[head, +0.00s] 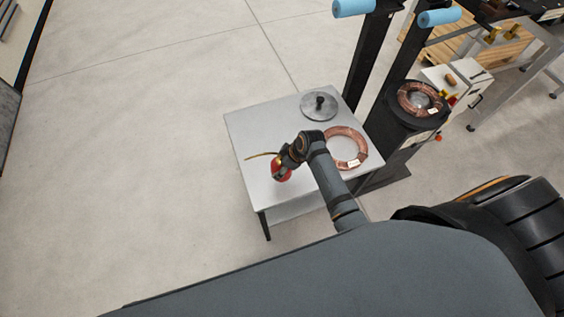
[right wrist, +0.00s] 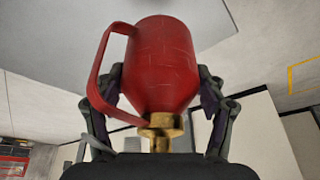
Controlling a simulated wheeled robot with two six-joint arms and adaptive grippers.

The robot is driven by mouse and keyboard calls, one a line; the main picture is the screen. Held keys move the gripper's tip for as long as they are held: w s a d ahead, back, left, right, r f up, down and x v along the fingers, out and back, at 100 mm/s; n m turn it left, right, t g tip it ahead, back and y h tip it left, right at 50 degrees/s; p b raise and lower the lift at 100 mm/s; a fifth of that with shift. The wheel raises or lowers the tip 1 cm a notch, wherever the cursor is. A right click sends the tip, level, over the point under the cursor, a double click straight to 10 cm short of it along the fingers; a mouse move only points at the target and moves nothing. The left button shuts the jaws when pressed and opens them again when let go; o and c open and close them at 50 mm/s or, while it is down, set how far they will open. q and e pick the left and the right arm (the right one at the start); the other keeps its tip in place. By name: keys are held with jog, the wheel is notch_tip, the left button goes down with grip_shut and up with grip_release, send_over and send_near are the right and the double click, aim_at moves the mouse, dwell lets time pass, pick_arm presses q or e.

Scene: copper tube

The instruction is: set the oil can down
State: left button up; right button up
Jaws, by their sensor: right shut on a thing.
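The red oil can (head: 282,173) is at the left front part of the small metal table (head: 254,130), with its thin brass spout pointing left. My right gripper (head: 287,164) is shut on it. In the right wrist view the red can body (right wrist: 165,62), its handle on the left and its brass neck (right wrist: 161,133) show between the two fingers of my right gripper (right wrist: 162,85). I cannot tell whether the can's base touches the tabletop. My left gripper is not in view.
A copper tube coil (head: 358,138) with a white label lies on the table's right side. A grey round plate with a dark knob (head: 319,106) lies at the back. A black stand with another coil (head: 419,98) is to the right. The tabletop's back left is bare.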

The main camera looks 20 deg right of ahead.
jog(key=w+f, duration=0.1)
jog(key=f, duration=0.1)
jog(key=w+f+b, duration=0.1)
jog(key=w+f, duration=0.1)
jog(key=shift+d+f+b, duration=0.15)
jog(key=shift+d+b, duration=0.05)
jog(key=shift+b, duration=0.1)
jog(key=shift+w+f+b, duration=0.15)
jog(key=shift+f+b, duration=0.3)
jog(key=shift+b, duration=0.35)
jog(key=shift+r, duration=0.25)
jog(key=f+b, duration=0.2)
jog(key=b, duration=0.1)
jog(key=f+b, duration=0.1)
jog(key=f, duration=0.1)
jog(key=shift+w+d+f+b, duration=0.1)
jog(key=shift+w+b, duration=0.2)
jog(key=shift+w, duration=0.05)
jog(key=shift+r, duration=0.25)
jog(key=o, duration=1)
jog(key=shift+s+f, duration=0.1)
jog(key=shift+f, duration=0.1)
jog(key=o, duration=0.5)
jog(key=shift+r, duration=0.1)
